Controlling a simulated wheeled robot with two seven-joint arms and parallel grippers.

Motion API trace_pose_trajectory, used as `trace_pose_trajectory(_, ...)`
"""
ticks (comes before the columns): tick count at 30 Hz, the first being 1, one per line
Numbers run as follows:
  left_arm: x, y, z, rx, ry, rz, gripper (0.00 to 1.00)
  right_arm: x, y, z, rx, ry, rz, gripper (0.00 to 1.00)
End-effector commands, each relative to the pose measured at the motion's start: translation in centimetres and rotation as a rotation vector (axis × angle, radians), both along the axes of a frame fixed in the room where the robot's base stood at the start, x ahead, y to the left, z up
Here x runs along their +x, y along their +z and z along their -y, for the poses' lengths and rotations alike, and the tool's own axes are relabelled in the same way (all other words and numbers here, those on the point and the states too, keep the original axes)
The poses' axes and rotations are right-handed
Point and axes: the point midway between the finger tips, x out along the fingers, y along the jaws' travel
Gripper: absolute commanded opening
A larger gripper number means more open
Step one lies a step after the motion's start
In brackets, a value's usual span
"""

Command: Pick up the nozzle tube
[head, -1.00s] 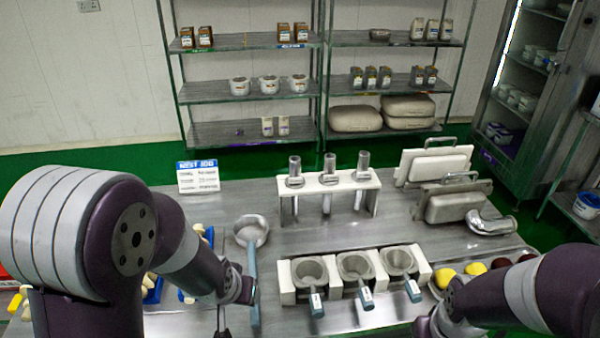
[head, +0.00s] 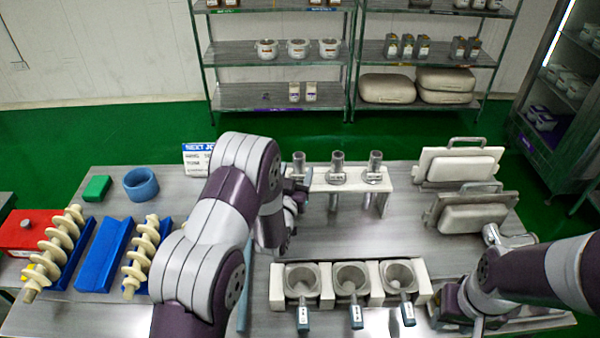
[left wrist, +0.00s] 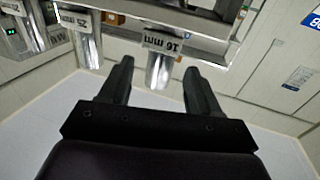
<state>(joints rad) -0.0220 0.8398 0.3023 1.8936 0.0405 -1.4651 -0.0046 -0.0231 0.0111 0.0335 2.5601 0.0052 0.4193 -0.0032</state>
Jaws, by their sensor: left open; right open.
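Three metal nozzle tubes stand upright in a white rack (head: 353,187) at the back of the table: a left tube (head: 299,162), a middle tube (head: 338,166) and a right tube (head: 375,165). My left gripper (head: 297,190) is at the rack's left end, and my arm hides part of that end. In the left wrist view my left gripper (left wrist: 158,68) is open, with a tube labelled "16 mm" (left wrist: 160,70) beyond and between its fingertips. Two more tubes show at the left there. My right gripper (head: 462,305) is at the lower right, its fingers hard to see.
Three grey cups in a white holder (head: 275,288) stand in front of the rack. White plates with handles (head: 458,166) stand to its right. Blue trays (head: 104,255) with cream screws (head: 142,258) lie at the left. Bare table lies between rack and cups.

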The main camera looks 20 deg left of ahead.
Motion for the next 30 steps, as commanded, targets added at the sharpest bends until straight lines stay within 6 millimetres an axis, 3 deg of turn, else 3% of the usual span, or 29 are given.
trace_pose_trajectory(3,2.3,0.4,-0.1,0.000,0.000,0.000,0.62,0.0,1.9,0.0,0.000,0.000,0.001,0.43)
trace_pose_trajectory(6,3.7,0.1,-0.1,0.000,0.000,0.001,0.62,0.0,2.0,0.0,0.000,0.000,0.001,0.43)
trace_pose_trajectory(14,4.2,-0.1,-0.1,0.000,0.000,-0.001,0.62,0.0,1.9,0.0,0.000,0.000,0.000,0.43)
trace_pose_trajectory(18,4.2,-0.1,-0.1,0.000,0.000,0.000,0.17,0.0,1.9,0.0,0.000,0.000,0.000,0.43)
trace_pose_trajectory(20,4.2,-0.1,-0.1,0.000,0.000,0.000,0.00,0.0,1.9,0.0,0.000,0.000,0.001,0.43)
trace_pose_trajectory(30,4.2,0.6,-0.1,0.000,0.000,0.004,0.00,0.0,1.7,0.0,0.000,0.000,0.001,0.43)
